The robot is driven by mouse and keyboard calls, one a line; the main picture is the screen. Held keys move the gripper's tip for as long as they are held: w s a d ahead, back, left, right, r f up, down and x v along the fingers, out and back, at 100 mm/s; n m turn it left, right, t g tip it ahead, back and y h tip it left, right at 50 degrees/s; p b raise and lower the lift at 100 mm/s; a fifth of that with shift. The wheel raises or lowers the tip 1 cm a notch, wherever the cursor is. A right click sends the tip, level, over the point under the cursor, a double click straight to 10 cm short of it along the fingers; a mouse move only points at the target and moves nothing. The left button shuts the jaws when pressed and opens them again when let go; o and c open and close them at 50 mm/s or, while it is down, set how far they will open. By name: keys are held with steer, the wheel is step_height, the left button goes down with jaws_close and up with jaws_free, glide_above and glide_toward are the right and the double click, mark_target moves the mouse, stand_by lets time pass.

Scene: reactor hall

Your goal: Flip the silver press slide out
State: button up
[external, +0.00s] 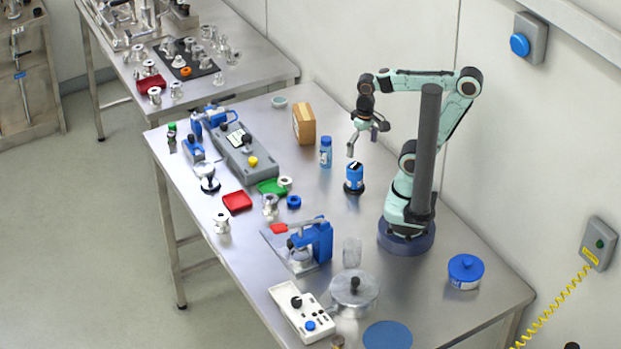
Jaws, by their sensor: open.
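A bench press (318,240) with a blue body, a red-tipped lever (279,229) and a silver base plate stands near the middle of the table. A small silver part sits under its blue body; I cannot tell for certain whether this is the silver press slide or how it is set. A second blue clamp-like device (196,126) stands at the far left. My gripper (363,144) is open and empty. It hangs above the table, behind and to the right of the press and well apart from it.
A blue bottle (326,152) and a blue-and-black container (354,176) stand below my gripper. A wooden block (304,125) is behind them. A silver pot (353,292), a clear cylinder (352,252) and a white control box (300,314) are near the press.

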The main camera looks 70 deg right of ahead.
steer(key=f+n, duration=0.1)
steer(key=n, duration=0.1)
steer(key=s+f+n, duration=0.1)
steer(key=n, duration=0.3)
steer(key=shift+s+a+f, duration=0.3)
steer(key=shift+f, duration=0.1)
